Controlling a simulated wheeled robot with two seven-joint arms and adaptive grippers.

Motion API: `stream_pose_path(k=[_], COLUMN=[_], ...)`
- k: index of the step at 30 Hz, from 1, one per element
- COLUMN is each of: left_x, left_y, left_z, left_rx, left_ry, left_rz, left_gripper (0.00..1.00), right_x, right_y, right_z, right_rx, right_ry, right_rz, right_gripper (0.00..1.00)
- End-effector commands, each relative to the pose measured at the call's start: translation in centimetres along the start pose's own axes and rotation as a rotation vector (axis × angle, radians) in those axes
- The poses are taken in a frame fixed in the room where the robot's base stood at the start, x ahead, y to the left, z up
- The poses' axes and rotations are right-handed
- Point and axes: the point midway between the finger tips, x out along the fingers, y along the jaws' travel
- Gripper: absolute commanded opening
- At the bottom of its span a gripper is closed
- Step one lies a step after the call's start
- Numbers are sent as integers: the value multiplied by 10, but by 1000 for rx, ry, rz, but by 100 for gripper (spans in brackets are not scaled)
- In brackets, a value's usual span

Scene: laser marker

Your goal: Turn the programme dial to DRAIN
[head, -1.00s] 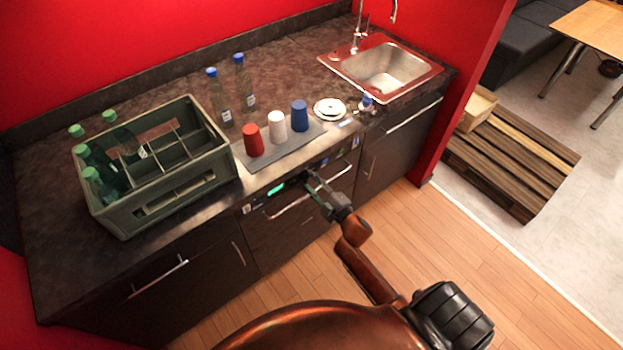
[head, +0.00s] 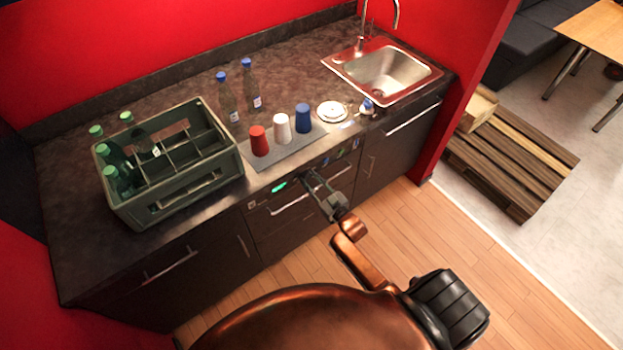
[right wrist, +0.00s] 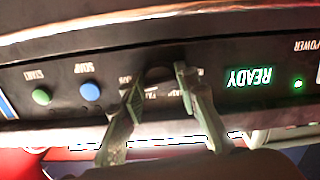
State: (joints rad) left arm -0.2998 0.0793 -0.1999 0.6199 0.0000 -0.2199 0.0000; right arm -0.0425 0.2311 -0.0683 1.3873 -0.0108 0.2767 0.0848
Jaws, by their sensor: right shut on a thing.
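The programme dial (right wrist: 158,74) is a dark round knob on the black front panel of the dishwasher under the counter. My right gripper (right wrist: 158,82) is at the panel with one finger on each side of the dial, shut on it. In the head view the right gripper (head: 310,181) reaches the panel, and its fingers hide the dial. The printed labels around the dial are upside down in the right wrist view and partly covered by the fingers. I cannot read DRAIN or see where the dial points. My left gripper is not in view.
The panel has a green READY display (right wrist: 248,78), a blue SOAP button (right wrist: 90,91) and a green START button (right wrist: 42,96). A handle (head: 290,205) runs below. A bottle crate (head: 128,213), three cups on a grey mat (head: 276,159) and a sink (head: 385,75) are on the counter.

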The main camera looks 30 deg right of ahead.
Motion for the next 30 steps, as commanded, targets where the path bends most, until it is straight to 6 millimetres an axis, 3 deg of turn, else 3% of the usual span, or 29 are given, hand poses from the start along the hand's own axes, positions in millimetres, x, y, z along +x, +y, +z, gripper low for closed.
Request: stream_pose_path(k=[10,26,27,30], left_x=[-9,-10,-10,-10], left_y=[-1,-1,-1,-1], left_z=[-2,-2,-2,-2], left_rx=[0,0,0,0], left_ry=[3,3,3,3], left_rz=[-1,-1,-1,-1], left_gripper=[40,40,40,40], right_x=[0,0,0,0], right_y=[0,0,0,0], right_z=[0,1,1,1], right_rx=[142,168,168,168], right_ry=[-2,-2,-2,-2], right_rz=[0,1,1,1], right_gripper=[4,4,29,36])
